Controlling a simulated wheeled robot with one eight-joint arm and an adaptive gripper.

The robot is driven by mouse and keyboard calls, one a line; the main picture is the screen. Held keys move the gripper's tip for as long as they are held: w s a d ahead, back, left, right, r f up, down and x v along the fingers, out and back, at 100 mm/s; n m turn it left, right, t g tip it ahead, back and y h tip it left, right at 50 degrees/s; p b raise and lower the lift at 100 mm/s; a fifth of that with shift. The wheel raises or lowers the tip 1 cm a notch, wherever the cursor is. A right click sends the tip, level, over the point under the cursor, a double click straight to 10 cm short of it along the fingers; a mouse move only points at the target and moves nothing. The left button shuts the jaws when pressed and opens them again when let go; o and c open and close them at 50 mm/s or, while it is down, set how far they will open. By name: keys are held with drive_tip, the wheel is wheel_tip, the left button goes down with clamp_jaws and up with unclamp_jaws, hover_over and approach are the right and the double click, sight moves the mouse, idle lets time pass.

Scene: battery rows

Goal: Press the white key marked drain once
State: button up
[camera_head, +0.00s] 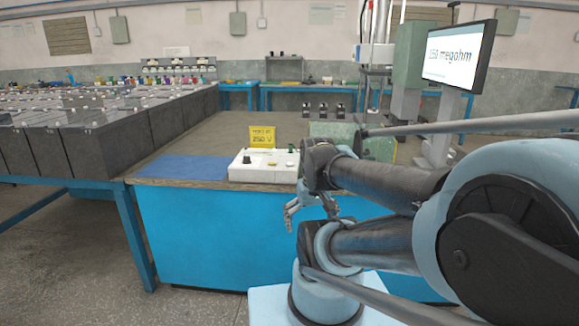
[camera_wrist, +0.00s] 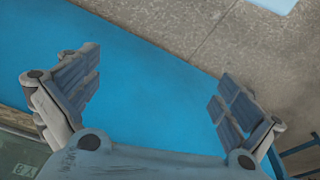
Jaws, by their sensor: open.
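A white control box (camera_head: 240,176) sits on the bench near its front edge. It has a black knob on its left and small pale, yellowish keys (camera_head: 272,164) to the right of the knob. The marks on the keys are too small to read, so I cannot tell which one is marked drain. My gripper (camera_head: 309,211) is open and empty, below and to the right of the box, in front of the bench's blue front. In the wrist view my gripper (camera_wrist: 155,88) shows two spread fingers with nothing between them; the box is not in that view.
A yellow sign (camera_head: 262,136) reading 250 V stands behind the box. A blue mat (camera_head: 185,167) lies left of it. Rows of dark batteries (camera_head: 100,140) fill the left. A monitor (camera_head: 459,55) reading 150 megohm stands at the right. Bare benchtop lies behind the sign.

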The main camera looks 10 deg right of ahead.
clamp_jaws()
idle(1.4)
